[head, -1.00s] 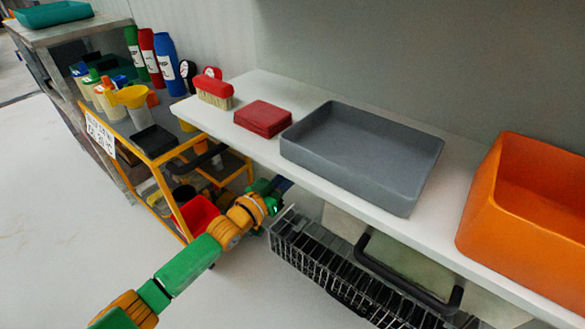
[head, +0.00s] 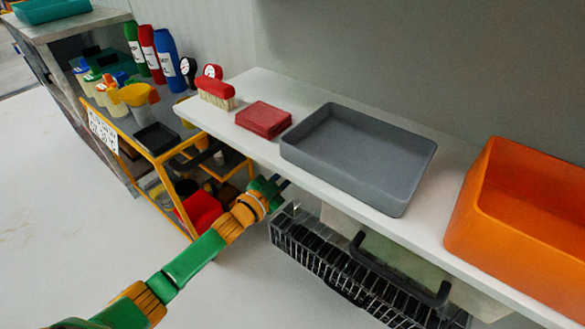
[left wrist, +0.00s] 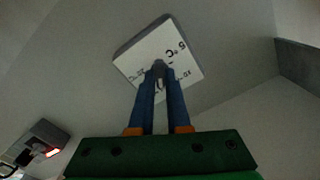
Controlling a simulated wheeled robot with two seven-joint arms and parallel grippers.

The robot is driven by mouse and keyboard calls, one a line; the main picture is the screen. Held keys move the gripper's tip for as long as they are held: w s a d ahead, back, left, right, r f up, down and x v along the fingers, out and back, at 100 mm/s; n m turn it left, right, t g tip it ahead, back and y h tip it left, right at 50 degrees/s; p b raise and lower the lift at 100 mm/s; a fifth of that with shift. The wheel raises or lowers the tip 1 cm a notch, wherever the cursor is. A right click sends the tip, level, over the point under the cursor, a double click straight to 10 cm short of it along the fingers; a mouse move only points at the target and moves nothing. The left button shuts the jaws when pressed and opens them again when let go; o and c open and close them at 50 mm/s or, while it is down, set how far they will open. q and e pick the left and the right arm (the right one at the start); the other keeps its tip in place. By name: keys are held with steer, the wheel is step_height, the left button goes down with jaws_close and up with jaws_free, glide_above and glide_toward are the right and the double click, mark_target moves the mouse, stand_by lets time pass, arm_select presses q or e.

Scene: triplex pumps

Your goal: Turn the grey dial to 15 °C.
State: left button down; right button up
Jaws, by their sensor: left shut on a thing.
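In the left wrist view a white square plate (left wrist: 184,48) with black marks, "°C" and numbers is fixed to a grey surface. The grey dial (left wrist: 158,64) is at the plate's lower-left middle, mostly hidden by my fingertips. My left gripper (left wrist: 159,76) has its two blue fingers closed on the dial. I cannot read exactly which mark the dial points to. In the head view my left gripper (head: 280,183) reaches under the front of the white shelf; the dial and plate are hidden there. My right gripper is not in view.
The white shelf (head: 262,84) holds a red brush (head: 215,88), a red block (head: 263,118), a grey tray (head: 345,195) and an orange bin (head: 480,255). A black wire rack (head: 320,265) hangs below. A yellow-framed cart (head: 172,200) stands left of my gripper.

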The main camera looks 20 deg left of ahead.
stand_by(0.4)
arm_select(q)
steer(key=c, duration=0.9)
jaws_free()
steer(key=p+v, duration=0.2)
steer(key=v, duration=0.5)
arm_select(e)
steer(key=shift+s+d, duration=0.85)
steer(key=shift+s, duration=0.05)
